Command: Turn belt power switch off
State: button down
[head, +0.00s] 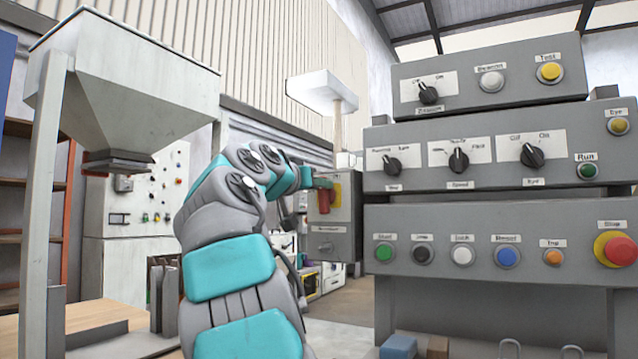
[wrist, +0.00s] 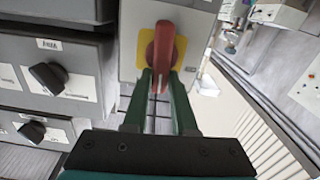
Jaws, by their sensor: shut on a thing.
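A red rotary switch handle (head: 324,207) sits on a yellow plate (head: 337,196) on the side of a grey box (head: 345,240), left of the large panel. I take it for the belt power switch, but its label is too small to read. In the wrist view the red handle (wrist: 164,45) points along the fingers, over its yellow plate (wrist: 181,52). My gripper (wrist: 162,82) has its two green fingers closed around the near end of the handle. In the head view my gripper (head: 320,184) is at the handle's top and partly hidden by my arm.
The grey control panel (head: 478,195) with knobs and buttons stands close on the right, with a red stop button (head: 615,249) at its edge. A hopper (head: 125,85) stands at the left.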

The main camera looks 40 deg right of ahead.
jog(key=n+p, duration=0.3)
jog(key=n, duration=0.1)
jog(key=w+f+n+p, duration=0.1)
jog(key=n+p, duration=0.3)
jog(key=n, duration=0.1)
jog(key=n+p, duration=0.4)
jog(key=shift+w+a+f+n, duration=0.25)
jog(key=shift+w+a+n, duration=0.05)
jog(key=shift+n, duration=0.1)
jog(key=shift+f+n+p, duration=0.25)
jog(key=shift+n+p, duration=0.1)
jog(key=shift+n, duration=0.4)
jog(key=shift+f+n+p, duration=0.2)
jog(key=shift+n+p, duration=0.15)
jog(key=shift+n, duration=0.4)
jog(key=c, duration=0.7)
grip_release()
jog(key=shift+d, duration=0.1)
